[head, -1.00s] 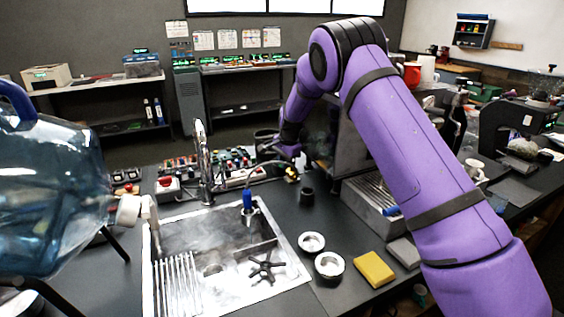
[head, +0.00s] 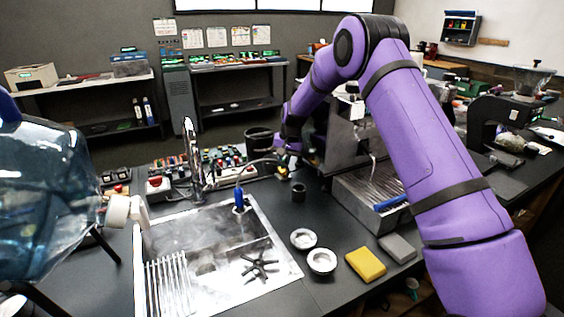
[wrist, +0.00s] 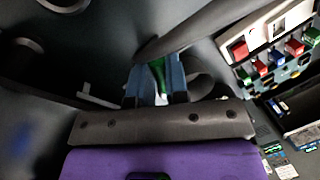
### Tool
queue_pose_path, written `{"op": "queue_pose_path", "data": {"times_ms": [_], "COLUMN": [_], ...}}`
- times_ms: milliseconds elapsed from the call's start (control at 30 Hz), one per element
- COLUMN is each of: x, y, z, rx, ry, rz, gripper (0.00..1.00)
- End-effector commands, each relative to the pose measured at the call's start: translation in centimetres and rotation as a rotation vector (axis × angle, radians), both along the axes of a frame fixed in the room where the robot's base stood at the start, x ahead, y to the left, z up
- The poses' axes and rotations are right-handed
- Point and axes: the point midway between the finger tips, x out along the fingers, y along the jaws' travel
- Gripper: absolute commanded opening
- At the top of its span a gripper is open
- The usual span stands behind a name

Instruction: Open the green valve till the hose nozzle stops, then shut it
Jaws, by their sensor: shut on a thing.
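The green valve (wrist: 158,74) shows as a small green piece between the blue fingers of my gripper (wrist: 155,88) in the wrist view. The fingers are shut on it and hide most of it. In the head view my gripper (head: 284,166) is behind the sink, beside the espresso machine, and the valve cannot be made out there. The hose nozzle (head: 239,199) is blue and stands roughly upright at the sink's back right corner. A thin hose (head: 243,170) arches from it toward my gripper. I cannot tell whether water flows from it.
The sink (head: 216,222) has a tall faucet (head: 192,160) at its back edge. The espresso machine (head: 365,190) is to the right. Two round metal baskets, a yellow sponge (head: 365,264) and a large water bottle (head: 45,195) are nearer.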

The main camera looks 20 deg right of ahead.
Motion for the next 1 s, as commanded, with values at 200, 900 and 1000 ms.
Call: {"op": "queue_pose_path", "data": {"times_ms": [200,900,1000], "x": [0.04,0.01,0.0], "y": [-0.12,-0.13,-0.22], "z": [0.06,0.08,0.62], "rx": [-0.001,0.0,0.0], "ry": [-0.002,-0.001,-0.001], "rz": [0.021,0.021,0.021], "gripper": [0.0,0.4,0.4]}}
